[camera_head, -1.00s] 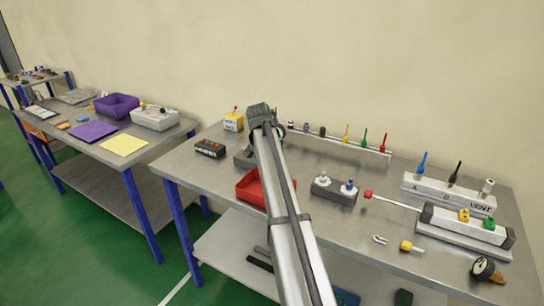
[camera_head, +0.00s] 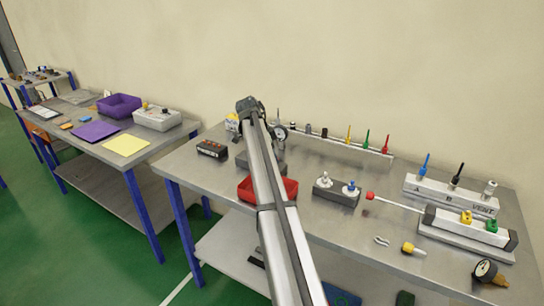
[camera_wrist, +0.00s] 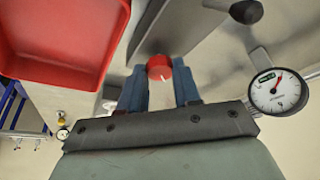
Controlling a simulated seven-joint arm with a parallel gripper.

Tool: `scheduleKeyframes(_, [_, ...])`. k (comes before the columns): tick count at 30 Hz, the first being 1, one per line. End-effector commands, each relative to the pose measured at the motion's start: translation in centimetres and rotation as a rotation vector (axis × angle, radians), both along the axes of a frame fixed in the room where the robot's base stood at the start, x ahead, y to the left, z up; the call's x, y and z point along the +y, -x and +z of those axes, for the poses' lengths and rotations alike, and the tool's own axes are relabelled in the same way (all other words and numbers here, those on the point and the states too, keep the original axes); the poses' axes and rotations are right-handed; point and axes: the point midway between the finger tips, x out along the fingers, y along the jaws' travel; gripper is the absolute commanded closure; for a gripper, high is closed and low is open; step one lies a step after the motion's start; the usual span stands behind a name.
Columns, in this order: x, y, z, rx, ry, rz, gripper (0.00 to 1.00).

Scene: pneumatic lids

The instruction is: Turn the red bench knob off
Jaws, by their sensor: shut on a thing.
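The red knob (camera_wrist: 159,66) shows in the wrist view between the two blue fingers of my gripper (camera_wrist: 159,76). The fingers are shut on its sides. A small pale mark shows on the knob's face. The knob sits at the end of a grey block (camera_wrist: 180,28). In the head view my arm hides the knob and the fingertips; part of the grey block (camera_head: 242,160) shows beside the arm.
A red tray (camera_wrist: 60,78) lies close beside the knob; its rim also shows in the head view (camera_head: 290,186). A round gauge (camera_wrist: 278,91) sits near my gripper; it also shows in the head view (camera_head: 280,132). A black box (camera_head: 212,149) stands to the left.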

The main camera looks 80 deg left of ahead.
Motion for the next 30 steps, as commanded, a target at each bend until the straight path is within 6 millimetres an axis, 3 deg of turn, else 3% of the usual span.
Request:
scheduleKeyframes(9, [0.19, 0.01, 0.05, 0.000, -0.001, -0.104, 0.98])
scheduleKeyframes(24, [0.15, 0.01, 0.02, 0.001, 0.000, -0.121, 0.98])
scheduleKeyframes(25, [0.15, 0.01, 0.02, 0.001, -0.001, -0.121, 0.67])
scheduleKeyframes(30, [0.15, 0.01, 0.01, 0.001, -0.001, -0.121, 0.51])
